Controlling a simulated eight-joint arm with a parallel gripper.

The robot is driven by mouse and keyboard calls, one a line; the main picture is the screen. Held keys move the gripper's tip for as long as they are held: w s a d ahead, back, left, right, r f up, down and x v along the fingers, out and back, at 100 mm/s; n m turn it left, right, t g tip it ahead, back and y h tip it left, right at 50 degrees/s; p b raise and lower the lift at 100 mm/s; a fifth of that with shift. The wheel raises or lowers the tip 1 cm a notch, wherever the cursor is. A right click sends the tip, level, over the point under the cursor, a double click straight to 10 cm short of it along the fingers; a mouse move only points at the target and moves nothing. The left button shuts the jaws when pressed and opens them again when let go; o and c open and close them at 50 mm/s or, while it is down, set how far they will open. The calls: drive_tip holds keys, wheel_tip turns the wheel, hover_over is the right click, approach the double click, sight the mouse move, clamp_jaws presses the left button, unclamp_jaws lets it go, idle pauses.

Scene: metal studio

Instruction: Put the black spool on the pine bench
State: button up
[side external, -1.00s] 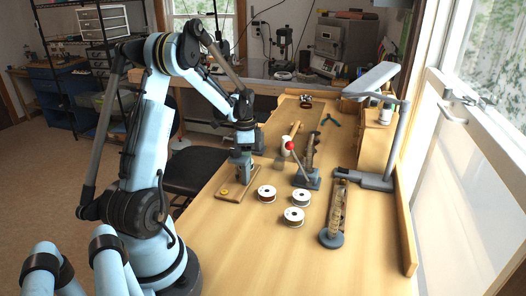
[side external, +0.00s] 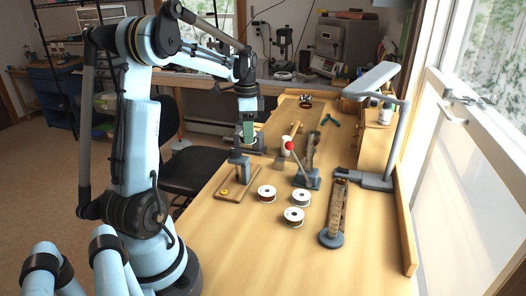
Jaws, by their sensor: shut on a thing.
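My gripper (side external: 248,137) is in the air above the far left edge of the pine bench (side external: 250,250). It is shut on a small spool (side external: 249,146) with a pale rim. The spool looks dark, but it is small and partly hidden by the fingers, so its colour is hard to tell.
A long rack on a round grey base (side external: 332,238) is farther right. A grey lamp (side external: 396,140) stands at the right edge. The near bench is clear.

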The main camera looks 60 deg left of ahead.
drive_tip(key=s+d+m, duration=0.1)
drive_tip(key=s+d, duration=0.3)
drive_tip(key=d, duration=1.1)
drive_tip(key=s+d, duration=0.4)
drive_tip(key=d, duration=1.1)
hover_over(259, 217)
wheel_tip(259, 217, down, 7)
drive_tip(key=shift+a+f, duration=0.1)
drive_tip(key=shift+f, duration=1.95)
drive_tip(key=shift+f, duration=0.15)
drive_tip(key=o, duration=1)
